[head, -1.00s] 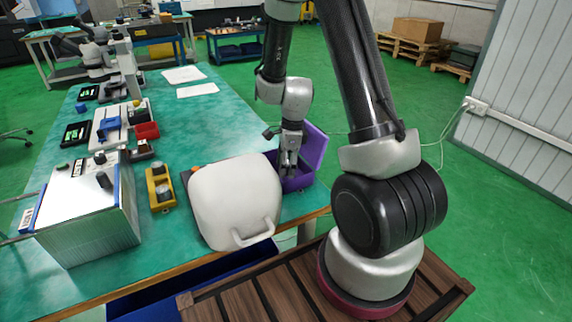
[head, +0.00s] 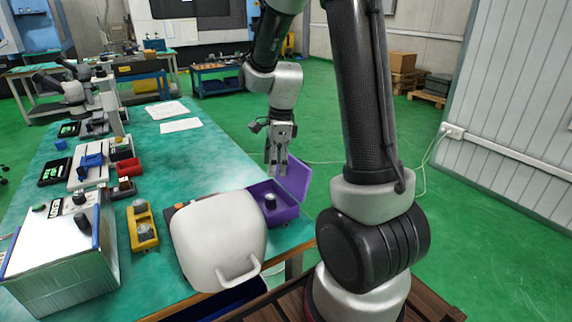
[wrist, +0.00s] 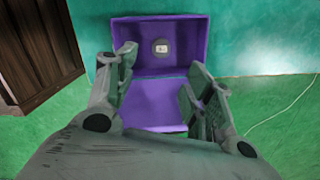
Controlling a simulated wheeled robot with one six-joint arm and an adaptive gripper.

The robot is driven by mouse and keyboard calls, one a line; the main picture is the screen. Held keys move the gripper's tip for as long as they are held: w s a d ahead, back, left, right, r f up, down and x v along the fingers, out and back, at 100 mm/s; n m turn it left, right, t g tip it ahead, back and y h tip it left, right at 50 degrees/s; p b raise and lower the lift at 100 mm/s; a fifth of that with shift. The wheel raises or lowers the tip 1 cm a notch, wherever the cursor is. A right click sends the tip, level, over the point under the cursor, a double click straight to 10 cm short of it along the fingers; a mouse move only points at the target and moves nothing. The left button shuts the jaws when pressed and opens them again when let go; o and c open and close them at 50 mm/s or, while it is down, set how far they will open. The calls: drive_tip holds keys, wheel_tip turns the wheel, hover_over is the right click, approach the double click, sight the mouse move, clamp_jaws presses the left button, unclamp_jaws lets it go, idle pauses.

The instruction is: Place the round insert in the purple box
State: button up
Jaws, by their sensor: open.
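The purple box (head: 282,212) stands at the right edge of the green-topped table with its lid open. The round insert (head: 270,202), a small grey cylinder, sits inside the box. In the wrist view the insert (wrist: 161,48) shows on the floor of the box (wrist: 204,46), apart from the fingers. My gripper (head: 277,172) is above the box, open and empty, pointing down. In the wrist view its two fingers (wrist: 160,75) are spread wide, with the insert beyond them and the box's lid showing between them.
A white rounded cover with a handle (head: 220,243) stands just left of the box. A yellow holder with a round part (head: 142,226) and a metal-sided instrument (head: 62,250) are further left. Red and blue bins and papers (head: 181,125) lie farther back.

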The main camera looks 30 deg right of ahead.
drive_tip(key=s+r+n+t+h, duration=0.1)
drive_tip(key=s+r+n+t, duration=0.2)
drive_tip(key=s+r+n, duration=1.4)
drive_tip(key=s+n, duration=0.3)
drive_tip(key=n, duration=0.1)
drive_tip(key=shift+s+n+t, duration=0.3)
drive_tip(key=shift+s+n, duration=0.05)
drive_tip(key=shift+n, duration=0.05)
